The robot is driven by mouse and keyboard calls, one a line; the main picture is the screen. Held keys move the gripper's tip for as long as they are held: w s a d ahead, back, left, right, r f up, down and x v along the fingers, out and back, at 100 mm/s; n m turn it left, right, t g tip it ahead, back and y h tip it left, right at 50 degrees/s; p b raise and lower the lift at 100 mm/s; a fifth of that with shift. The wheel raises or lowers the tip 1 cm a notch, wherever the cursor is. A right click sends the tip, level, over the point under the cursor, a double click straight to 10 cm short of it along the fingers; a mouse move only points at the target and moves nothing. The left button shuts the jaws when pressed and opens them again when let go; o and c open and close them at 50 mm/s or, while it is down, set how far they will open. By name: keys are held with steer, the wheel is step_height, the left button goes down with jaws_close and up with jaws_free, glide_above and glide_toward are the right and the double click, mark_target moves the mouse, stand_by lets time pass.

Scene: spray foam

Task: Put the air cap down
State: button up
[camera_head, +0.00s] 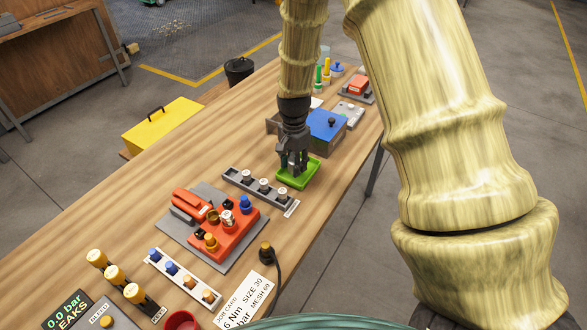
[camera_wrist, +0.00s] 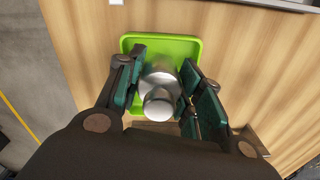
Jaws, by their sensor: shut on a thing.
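In the wrist view, a silvery rounded metal piece, which I take to be the air cap (camera_wrist: 159,98), sits between the two fingers of my gripper (camera_wrist: 160,90). The fingers are shut on it. Below and around it is a bright green tray (camera_wrist: 135,43). I cannot tell whether the cap touches the tray floor.
Left of the tray is a grey rack (camera_head: 236,178) with several capped pieces. A red fixture (camera_head: 236,238) stands nearer on a grey plate. A blue box (camera_head: 328,127) stands just behind the tray. Bare wooden tabletop (camera_head: 335,205) lies to the tray's right.

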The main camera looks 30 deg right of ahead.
mark_target(294, 179)
steer(key=shift+f+p, duration=0.75)
steer(key=shift+f, duration=0.95)
steer(key=shift+f, duration=0.2)
steer(key=o, duration=1)
steer(key=shift+r, duration=0.15)
steer(key=shift+r+b, duration=1.75)
steer(key=shift+r, duration=4.3)
